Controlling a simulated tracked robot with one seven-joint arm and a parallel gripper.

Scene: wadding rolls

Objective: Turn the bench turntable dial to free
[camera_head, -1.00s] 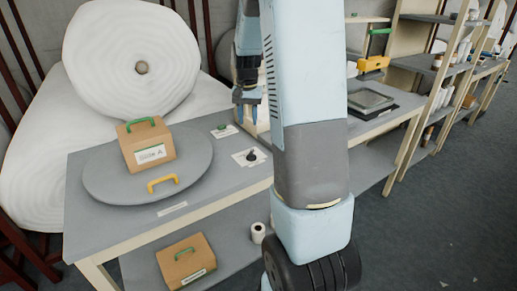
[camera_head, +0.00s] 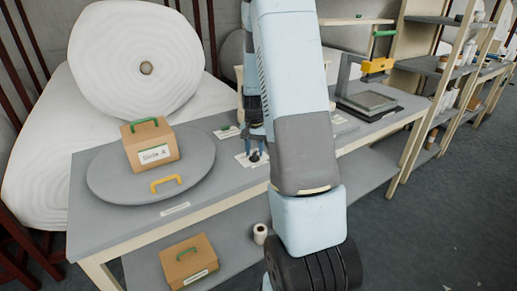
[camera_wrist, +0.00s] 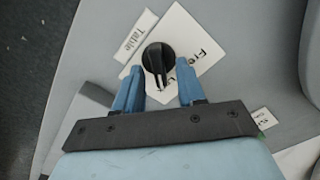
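The black dial (camera_wrist: 159,58) sits on a white plate (camera_wrist: 205,32) in the wrist view. The plate carries printed words; "Free" is readable to the right of the dial, and the rest is partly covered. A light line on the dial points toward the bottom of the picture. My gripper (camera_wrist: 158,82) is open, its blue fingers to the left and right of the dial's lower part. I cannot tell whether they touch it. In the head view my gripper (camera_head: 256,142) is low over the dial's plate. The round grey turntable (camera_head: 108,182) lies left of it.
A cardboard box labelled "Slide A" (camera_head: 152,148) and a yellow handle (camera_head: 166,183) are on the turntable. A small label reading "Table" (camera_wrist: 136,35) lies beside the dial. Another box (camera_head: 187,263) and a small white roll (camera_head: 260,234) are on the lower shelf.

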